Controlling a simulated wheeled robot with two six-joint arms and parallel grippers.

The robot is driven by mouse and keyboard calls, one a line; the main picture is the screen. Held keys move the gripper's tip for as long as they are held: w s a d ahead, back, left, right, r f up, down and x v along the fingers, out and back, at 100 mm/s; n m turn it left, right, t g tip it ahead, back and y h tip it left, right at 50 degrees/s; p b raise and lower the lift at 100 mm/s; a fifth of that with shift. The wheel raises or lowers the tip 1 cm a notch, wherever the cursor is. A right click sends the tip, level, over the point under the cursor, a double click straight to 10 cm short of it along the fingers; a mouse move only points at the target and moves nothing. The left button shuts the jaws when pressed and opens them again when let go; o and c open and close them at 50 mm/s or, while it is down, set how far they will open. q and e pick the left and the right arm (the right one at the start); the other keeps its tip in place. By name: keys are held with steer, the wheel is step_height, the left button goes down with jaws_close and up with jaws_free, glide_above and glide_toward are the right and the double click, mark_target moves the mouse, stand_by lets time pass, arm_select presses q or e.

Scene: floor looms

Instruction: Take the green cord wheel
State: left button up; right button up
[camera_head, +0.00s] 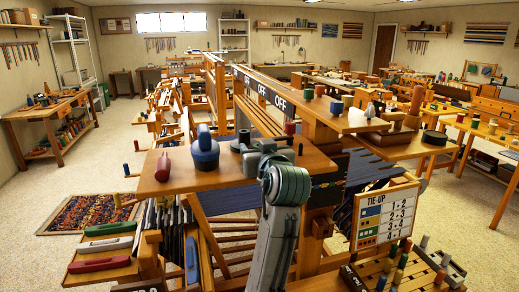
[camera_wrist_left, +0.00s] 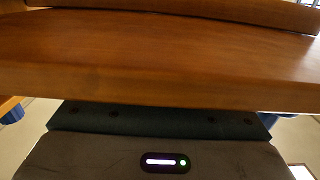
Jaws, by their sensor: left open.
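No green cord wheel can be made out for certain. My right gripper is not in view.
A blue round-topped object (camera_head: 204,150) and a red cylinder (camera_head: 163,167) stand on the shelf left of my gripper. Green, white and red shuttle-like pieces (camera_head: 98,265) lie lower left. A tie-up sign (camera_head: 384,216) stands right. Open floor shows at left.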

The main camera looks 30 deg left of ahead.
arm_select(q)
steer(key=shift+s+d+r, duration=0.1)
steer(key=shift+s+d, duration=0.1)
steer(key=c, duration=0.3)
jaws_close()
steer(key=shift+r+p, duration=0.7)
steer(key=shift+r, duration=0.15)
steer(key=shift+r+p, duration=0.95)
steer(key=shift+r, duration=0.25)
steer(key=shift+r+p, duration=1.15)
steer(key=shift+r, duration=0.35)
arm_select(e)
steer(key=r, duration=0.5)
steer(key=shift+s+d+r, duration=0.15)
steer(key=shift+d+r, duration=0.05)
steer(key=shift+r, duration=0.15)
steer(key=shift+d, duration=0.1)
